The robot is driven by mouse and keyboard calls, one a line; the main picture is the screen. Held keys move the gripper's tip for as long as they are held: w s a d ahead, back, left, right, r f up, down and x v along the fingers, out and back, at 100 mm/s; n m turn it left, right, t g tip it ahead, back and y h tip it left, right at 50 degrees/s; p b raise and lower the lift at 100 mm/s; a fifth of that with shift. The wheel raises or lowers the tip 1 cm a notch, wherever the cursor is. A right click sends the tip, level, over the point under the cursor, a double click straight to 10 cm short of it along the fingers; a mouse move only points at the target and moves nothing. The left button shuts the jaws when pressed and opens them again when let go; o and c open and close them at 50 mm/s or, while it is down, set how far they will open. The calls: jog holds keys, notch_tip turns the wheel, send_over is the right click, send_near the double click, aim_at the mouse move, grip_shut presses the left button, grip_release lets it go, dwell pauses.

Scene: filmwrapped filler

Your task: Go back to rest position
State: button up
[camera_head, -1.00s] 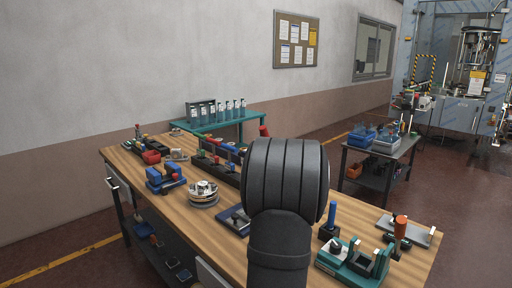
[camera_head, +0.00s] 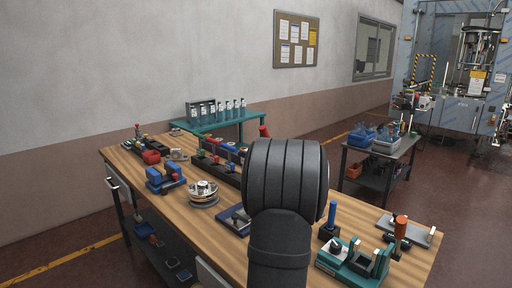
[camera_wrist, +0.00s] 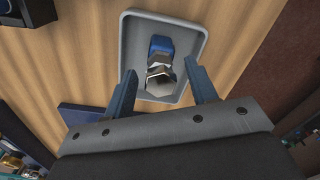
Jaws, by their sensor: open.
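My gripper (camera_wrist: 164,92) shows in the wrist view with its two blue-grey fingers spread apart. It is open above the wooden workbench. Between and beyond the fingertips lies a grey tray (camera_wrist: 193,30) with a raised rim. A part with a blue end and a shiny metal hex end (camera_wrist: 160,68) is in the tray. I cannot tell from this view whether the fingers touch the tray. In the head view my dark arm blocks the middle of the workbench (camera_head: 152,206), and the gripper and the tray are hidden behind it.
A teal fixture (camera_head: 352,262) and a blue-handled tool (camera_head: 331,218) stand right of my arm. A round metal stack (camera_head: 203,193) and a blue clamp-like device (camera_head: 165,178) stand to its left. A dark blue plate (camera_wrist: 85,116) lies beside the tray. A side table (camera_head: 378,152) stands behind.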

notch_tip(320, 180, down, 2)
jog(key=shift+f, duration=0.1)
jog(key=r, duration=0.5)
jog(key=shift+s+d, duration=0.2)
jog(key=shift+d, duration=0.1)
jog(key=s+d+r, duration=0.7)
jog(key=d, duration=0.2)
jog(key=d+r, duration=0.9)
jog(key=d, duration=0.4)
notch_tip(320, 180, down, 14)
jog(key=shift+a+n, duration=0.15)
jog(key=shift+n, duration=0.15)
jog(key=shift+w+r, duration=0.1)
jog(key=shift+r, duration=0.05)
notch_tip(320, 180, up, 12)
jog(key=r, duration=0.1)
jog(key=a+f, duration=0.3)
jog(key=a, duration=0.2)
jog(key=shift+w, duration=0.3)
